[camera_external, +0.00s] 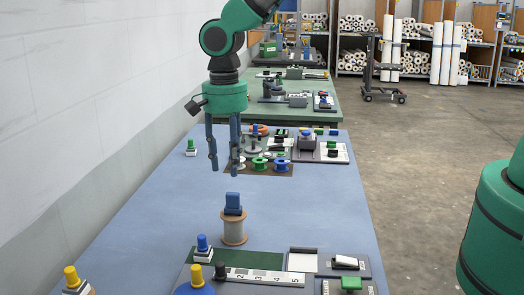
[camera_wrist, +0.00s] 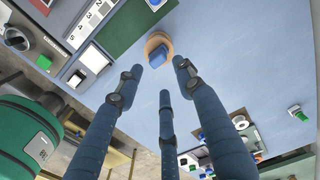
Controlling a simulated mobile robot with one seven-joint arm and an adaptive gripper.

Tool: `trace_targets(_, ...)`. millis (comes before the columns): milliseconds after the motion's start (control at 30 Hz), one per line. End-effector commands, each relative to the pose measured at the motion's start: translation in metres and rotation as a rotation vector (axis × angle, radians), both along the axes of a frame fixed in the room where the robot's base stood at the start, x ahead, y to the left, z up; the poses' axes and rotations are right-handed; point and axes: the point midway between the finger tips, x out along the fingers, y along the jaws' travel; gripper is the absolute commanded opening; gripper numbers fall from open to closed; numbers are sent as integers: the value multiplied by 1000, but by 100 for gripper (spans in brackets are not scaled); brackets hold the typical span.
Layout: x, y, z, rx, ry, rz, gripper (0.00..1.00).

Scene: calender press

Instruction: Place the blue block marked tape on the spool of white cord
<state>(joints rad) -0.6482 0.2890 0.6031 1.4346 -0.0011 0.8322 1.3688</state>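The blue block (camera_external: 233,202) stands on top of the spool of white cord (camera_external: 233,230), which is upright on the blue table. Any marking on the block is too small to read. The wrist view also shows the block (camera_wrist: 157,54) on the spool's tan flange (camera_wrist: 158,40). My gripper (camera_external: 224,172) hangs above and slightly beyond the block, fingers pointing down and apart from it. In the wrist view its three fingers (camera_wrist: 161,75) are spread with nothing between them, and the block is beyond their tips.
In front of the spool lie a green mat (camera_external: 250,260), a numbered white strip (camera_external: 268,277) and trays with small parts. Behind my gripper are green and blue spools on a brown board (camera_external: 284,170). The blue table (camera_external: 165,215) is clear to the left and right of the spool.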

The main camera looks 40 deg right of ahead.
Motion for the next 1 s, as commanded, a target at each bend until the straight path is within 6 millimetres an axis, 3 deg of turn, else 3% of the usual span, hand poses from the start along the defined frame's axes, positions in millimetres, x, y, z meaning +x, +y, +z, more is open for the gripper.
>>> trace_targets(300,0,0,30,1,-1,0,38)
trace_targets(1000,0,0,32,0,0,0,38)
